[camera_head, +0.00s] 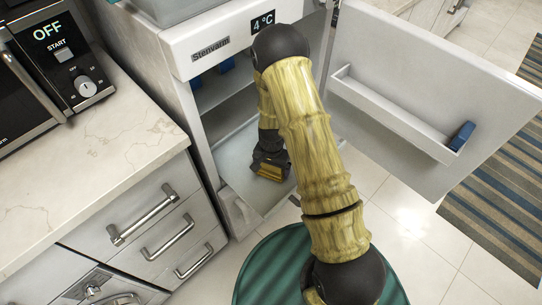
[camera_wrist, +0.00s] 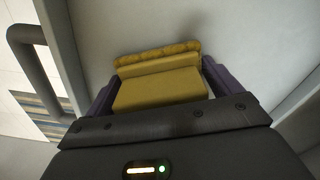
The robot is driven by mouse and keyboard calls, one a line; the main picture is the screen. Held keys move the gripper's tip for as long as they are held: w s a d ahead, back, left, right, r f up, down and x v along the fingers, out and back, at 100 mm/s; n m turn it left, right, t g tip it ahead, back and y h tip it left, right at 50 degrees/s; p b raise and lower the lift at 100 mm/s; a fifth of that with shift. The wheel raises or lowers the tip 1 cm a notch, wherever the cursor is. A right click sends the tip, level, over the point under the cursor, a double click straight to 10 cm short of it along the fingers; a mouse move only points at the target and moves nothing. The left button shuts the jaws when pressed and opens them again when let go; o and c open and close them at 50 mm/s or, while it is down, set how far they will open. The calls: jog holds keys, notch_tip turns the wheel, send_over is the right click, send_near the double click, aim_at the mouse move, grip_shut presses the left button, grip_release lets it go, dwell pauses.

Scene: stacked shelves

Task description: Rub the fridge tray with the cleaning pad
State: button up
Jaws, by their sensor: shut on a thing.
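My gripper (camera_head: 270,172) reaches through the open fridge front, low in the compartment. In the wrist view my gripper (camera_wrist: 157,90) is shut on a yellow cleaning pad (camera_wrist: 160,88), with one dark finger on each side of it. The pad also shows in the head view (camera_head: 268,171). The pale fridge tray (camera_head: 236,163) lies under and around the pad, and its flat surface fills the wrist view behind the pad (camera_wrist: 240,35). The pad is at or just above the tray; I cannot tell whether they touch.
The fridge door (camera_head: 440,80) stands open to the right, with a door shelf (camera_head: 395,115) holding a small blue item (camera_head: 461,136). A counter (camera_head: 85,150) with drawers (camera_head: 150,225) is at the left. Blue items (camera_head: 226,64) sit deeper in the fridge. A grey bar (camera_wrist: 38,65) shows left in the wrist view.

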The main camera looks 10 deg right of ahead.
jog(key=shift+w+d+r+p, duration=0.1)
jog(key=shift+r+p, duration=1.2)
jog(key=shift+r, duration=0.7)
jog(key=shift+w+d+r+p, duration=0.1)
jog(key=shift+r+p, duration=1.15)
jog(key=shift+r, duration=0.7)
jog(key=shift+a, duration=0.1)
jog(key=p, duration=0.1)
jog(key=w+p, duration=0.1)
jog(key=shift+d+r+p, duration=0.25)
jog(key=shift+r+p, duration=0.05)
jog(key=w+p, duration=0.1)
jog(key=p, duration=0.2)
jog(key=w+d+f+p, duration=0.1)
jog(key=p, duration=0.2)
jog(key=shift+w+d, duration=0.15)
jog(key=shift+d, duration=0.15)
